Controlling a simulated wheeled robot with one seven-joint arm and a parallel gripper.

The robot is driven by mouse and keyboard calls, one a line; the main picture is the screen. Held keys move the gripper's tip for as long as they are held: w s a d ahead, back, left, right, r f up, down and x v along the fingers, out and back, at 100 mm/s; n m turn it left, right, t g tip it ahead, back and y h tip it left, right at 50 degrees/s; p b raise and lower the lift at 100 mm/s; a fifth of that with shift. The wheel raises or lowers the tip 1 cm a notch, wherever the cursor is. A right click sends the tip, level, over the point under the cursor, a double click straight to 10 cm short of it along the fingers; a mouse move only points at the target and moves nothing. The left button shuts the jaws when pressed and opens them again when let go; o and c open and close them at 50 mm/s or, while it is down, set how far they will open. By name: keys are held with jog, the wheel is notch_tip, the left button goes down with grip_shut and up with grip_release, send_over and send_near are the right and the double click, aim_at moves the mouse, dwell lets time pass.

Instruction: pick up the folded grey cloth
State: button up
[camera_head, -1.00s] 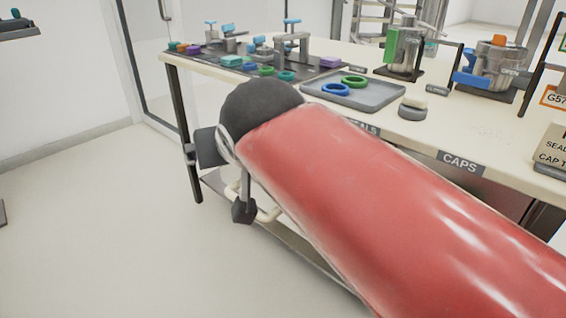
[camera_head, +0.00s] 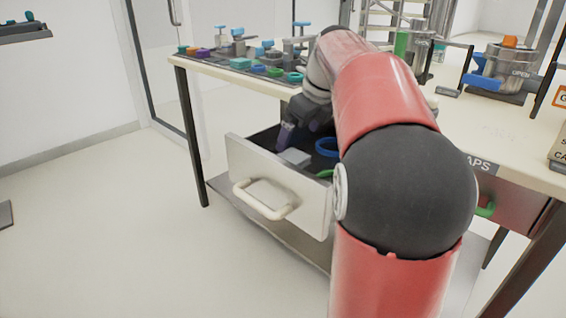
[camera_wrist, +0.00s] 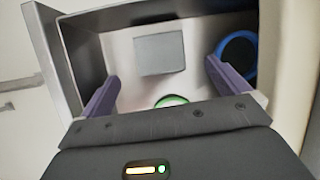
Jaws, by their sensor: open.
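The folded grey cloth (camera_wrist: 160,53) lies flat as a light grey square in an open drawer (camera_wrist: 80,45) in the wrist view. In the head view the cloth (camera_head: 294,157) shows behind the drawer's white front (camera_head: 285,200), partly hidden. My gripper (camera_wrist: 162,72) is open, with its two purple fingers apart on either side of the cloth's line in the wrist view and nothing between them. In the head view my gripper (camera_head: 290,132) points down over the drawer, close to the cloth. Whether the fingers reach below the drawer's rim I cannot tell.
A blue ring (camera_wrist: 238,55) lies right of the cloth, near the right finger. A green ring (camera_wrist: 171,101) is partly hidden by my gripper. The drawer's walls are close around. The table (camera_head: 480,140) above holds parts and a metal pot (camera_head: 505,68). Open floor is at left.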

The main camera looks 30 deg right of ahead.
aim_at(291, 158)
jog(key=shift+w+d+f+m, duration=0.1)
jog(key=shift+d+f+m, duration=0.1)
jog(key=shift+f+m, duration=0.35)
jog(key=b+x, duration=0.1)
jog(key=x, duration=0.6)
jog(key=shift+a+f, duration=0.1)
jog(key=shift+a, duration=0.1)
jog(key=c, duration=0.9)
notch_tip(291, 158, up, 20)
jog(key=p, duration=0.4)
